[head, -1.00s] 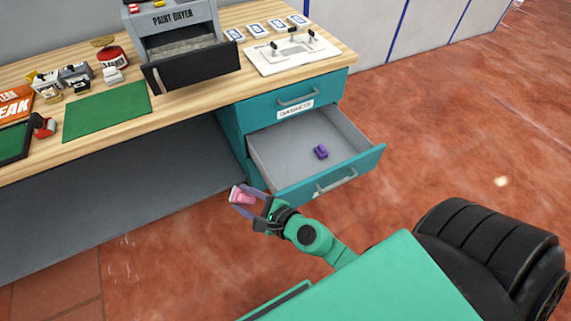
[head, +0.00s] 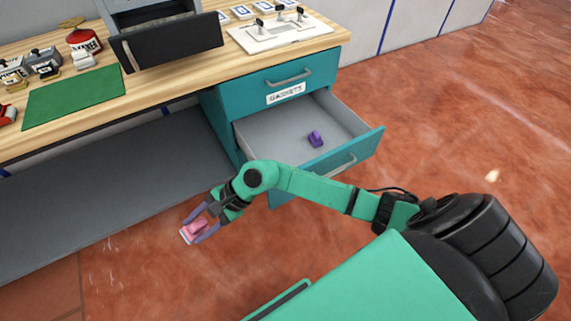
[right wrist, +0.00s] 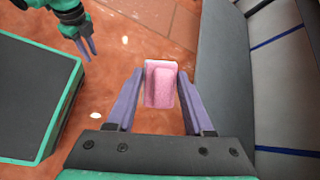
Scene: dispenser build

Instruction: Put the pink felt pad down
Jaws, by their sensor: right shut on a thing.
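The pink felt pad (head: 195,231) is held between the fingers of my right gripper (head: 203,230), over the red floor in front of the workbench. In the right wrist view the pad (right wrist: 160,86) sits between the two purple fingers of my right gripper (right wrist: 155,100), pale at its edge and with a raised pink middle. My left gripper (right wrist: 87,46) shows small at the upper left of the right wrist view; its fingers look near each other and I cannot tell its opening. It is outside the head view.
An open drawer (head: 372,146) with a purple piece (head: 315,139) inside juts from the teal cabinet. The mat is bare.

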